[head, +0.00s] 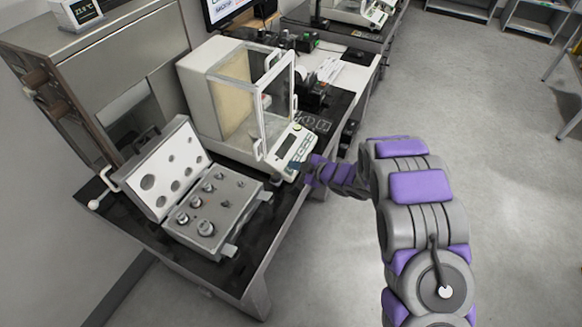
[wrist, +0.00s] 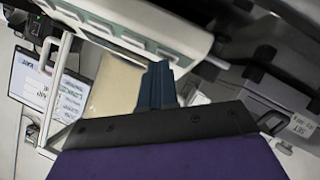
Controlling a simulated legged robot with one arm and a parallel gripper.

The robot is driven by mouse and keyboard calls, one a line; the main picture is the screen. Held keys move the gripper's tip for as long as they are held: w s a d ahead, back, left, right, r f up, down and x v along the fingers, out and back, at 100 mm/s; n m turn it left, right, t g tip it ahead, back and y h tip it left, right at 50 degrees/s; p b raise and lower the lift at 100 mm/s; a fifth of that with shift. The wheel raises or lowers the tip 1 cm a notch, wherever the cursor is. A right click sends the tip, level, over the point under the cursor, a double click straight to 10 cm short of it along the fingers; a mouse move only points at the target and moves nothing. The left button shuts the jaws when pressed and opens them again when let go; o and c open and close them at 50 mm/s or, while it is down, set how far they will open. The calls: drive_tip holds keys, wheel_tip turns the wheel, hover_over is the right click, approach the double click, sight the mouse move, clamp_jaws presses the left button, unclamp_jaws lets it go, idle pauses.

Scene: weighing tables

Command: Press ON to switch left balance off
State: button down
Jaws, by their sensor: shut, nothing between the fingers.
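The left balance (head: 222,88) stands on the near table, a pale box with a glass-walled chamber. Its sloped front panel (head: 289,147) carries a display and a row of keys. My gripper (head: 294,166) is shut and empty, with its tip at or very close to the panel's lower front edge. In the wrist view the blue fingers (wrist: 158,86) are together and point at the balance's panel (wrist: 130,25), which runs across the top of the picture. I cannot tell whether the fingertips touch a key. The ON label is too small to read.
An open case of weights (head: 208,207) lies on the table to the left of the balance. A screen (head: 226,10) and small dark equipment stand behind. Another balance (head: 362,12) stands on a farther table. The floor (head: 510,220) to the right is clear.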

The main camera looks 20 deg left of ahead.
idle(0.3)
drive_tip(key=shift+d+r+p, duration=0.25)
drive_tip(key=shift+r+p, duration=0.35)
drive_tip(key=shift+r, duration=0.15)
drive_tip(key=r+p, duration=0.1)
drive_tip(key=d+r+p, duration=0.1)
drive_tip(key=r, duration=0.1)
drive_tip(key=r+p, duration=0.1)
drive_tip(key=shift+s+d+r, duration=0.1)
drive_tip(key=shift+d+r, duration=0.2)
drive_tip(key=shift+d, duration=0.1)
idle(0.6)
